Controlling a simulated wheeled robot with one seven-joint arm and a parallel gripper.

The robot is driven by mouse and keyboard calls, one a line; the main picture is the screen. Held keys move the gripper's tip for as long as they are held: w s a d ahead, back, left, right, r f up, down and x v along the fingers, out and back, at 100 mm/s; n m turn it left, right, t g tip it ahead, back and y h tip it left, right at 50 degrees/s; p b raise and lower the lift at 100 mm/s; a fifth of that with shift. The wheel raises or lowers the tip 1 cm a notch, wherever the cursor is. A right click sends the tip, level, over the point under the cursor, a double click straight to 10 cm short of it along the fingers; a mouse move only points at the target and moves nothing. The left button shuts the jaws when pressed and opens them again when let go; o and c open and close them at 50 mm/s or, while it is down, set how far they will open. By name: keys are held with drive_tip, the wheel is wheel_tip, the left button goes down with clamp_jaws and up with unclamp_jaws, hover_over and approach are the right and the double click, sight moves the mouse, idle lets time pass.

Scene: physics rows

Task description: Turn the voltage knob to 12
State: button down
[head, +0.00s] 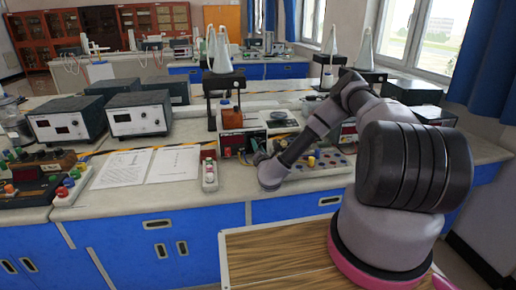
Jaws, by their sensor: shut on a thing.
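My gripper (257,153) is small in the head view, at the front panel, shut on what appears to be the voltage knob. The fingers and wrist hide the knob, so its pointer and scale cannot be read. The digits on the display are too small to read.
Two meters (137,114) stand further left. A board with coloured terminals (322,160) lies right of the wrist.

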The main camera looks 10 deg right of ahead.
drive_tip(key=m, duration=0.3)
drive_tip(key=shift+m, duration=2.2)
drive_tip(key=shift+c, duration=2.2)
unclamp_jaws()
drive_tip(key=shift+s, duration=0.15)
drive_tip(key=s, duration=1)
drive_tip(key=shift+s, duration=0.3)
